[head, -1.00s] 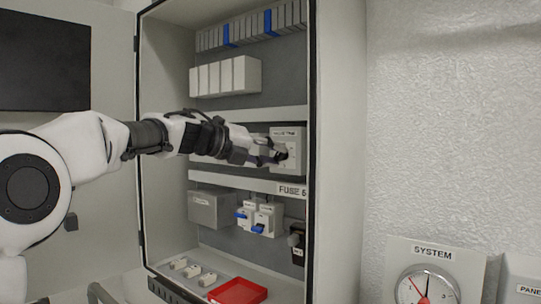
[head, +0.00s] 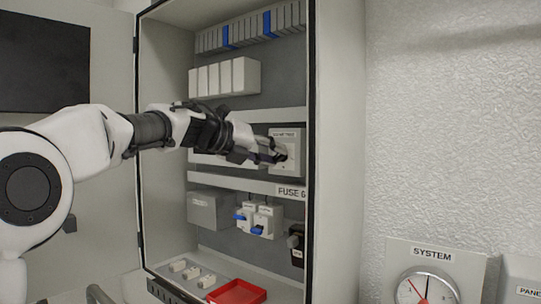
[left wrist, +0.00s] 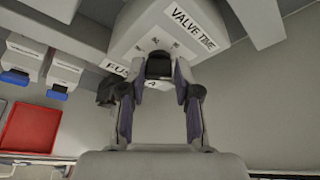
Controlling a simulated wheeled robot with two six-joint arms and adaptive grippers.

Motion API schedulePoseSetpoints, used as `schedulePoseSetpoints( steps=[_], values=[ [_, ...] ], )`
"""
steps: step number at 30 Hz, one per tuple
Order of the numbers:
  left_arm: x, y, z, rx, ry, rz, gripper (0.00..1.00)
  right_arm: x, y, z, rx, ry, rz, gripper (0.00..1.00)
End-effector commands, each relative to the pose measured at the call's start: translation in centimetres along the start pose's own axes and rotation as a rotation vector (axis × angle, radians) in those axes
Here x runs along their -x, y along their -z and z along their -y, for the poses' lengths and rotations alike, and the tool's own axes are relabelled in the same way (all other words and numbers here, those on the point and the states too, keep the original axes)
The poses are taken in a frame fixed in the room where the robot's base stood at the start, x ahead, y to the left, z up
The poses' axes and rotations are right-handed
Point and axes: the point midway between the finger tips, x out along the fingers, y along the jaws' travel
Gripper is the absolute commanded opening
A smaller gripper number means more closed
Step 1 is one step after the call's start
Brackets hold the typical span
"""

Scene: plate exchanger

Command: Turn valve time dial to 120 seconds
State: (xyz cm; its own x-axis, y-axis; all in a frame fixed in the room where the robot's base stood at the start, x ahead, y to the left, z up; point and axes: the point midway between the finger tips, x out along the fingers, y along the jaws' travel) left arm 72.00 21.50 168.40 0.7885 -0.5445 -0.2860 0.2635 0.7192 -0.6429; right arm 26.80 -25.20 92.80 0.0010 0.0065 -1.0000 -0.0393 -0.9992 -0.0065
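The valve time box (head: 294,142), a light grey unit with a label on its front, is mounted on the middle row inside the open cabinet. The left wrist view shows it from below, with the words VALVE TIME (left wrist: 193,27). Its dark dial (left wrist: 158,66) sits between the fingertips of my left gripper (head: 279,156), which also shows in the left wrist view (left wrist: 159,75). The fingers are closed in on both sides of the dial. The dial's pointer and setting cannot be read. My right gripper is not in view.
Below are blue-handled switches (head: 258,220), a grey box (head: 209,210) and a red tray (head: 237,291) on the cabinet floor. The cabinet's right wall (head: 338,150) stands close to the box. A SYSTEM gauge (head: 428,288) is at lower right.

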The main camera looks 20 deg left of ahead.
Motion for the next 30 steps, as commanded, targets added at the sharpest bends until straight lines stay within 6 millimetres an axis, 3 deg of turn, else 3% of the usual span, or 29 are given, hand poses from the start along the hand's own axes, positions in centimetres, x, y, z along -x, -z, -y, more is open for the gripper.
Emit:
schedulePoseSetpoints(
  steps=[13, 17, 24, 30],
  values=[
    [0.8, 0.1, -0.1, 0.001, -0.001, -0.004, 0.54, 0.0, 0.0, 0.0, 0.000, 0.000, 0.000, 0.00],
    [3.3, 0.0, 0.0, 0.002, 0.001, -0.002, 0.54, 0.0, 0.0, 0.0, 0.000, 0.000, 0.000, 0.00],
    [9.3, 0.0, 0.1, 0.000, 0.003, -0.002, 0.54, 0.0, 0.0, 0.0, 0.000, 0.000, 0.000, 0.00],
    [11.7, -0.1, 0.0, 0.000, 0.000, -0.004, 0.54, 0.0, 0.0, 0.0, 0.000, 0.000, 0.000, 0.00]
  ],
)
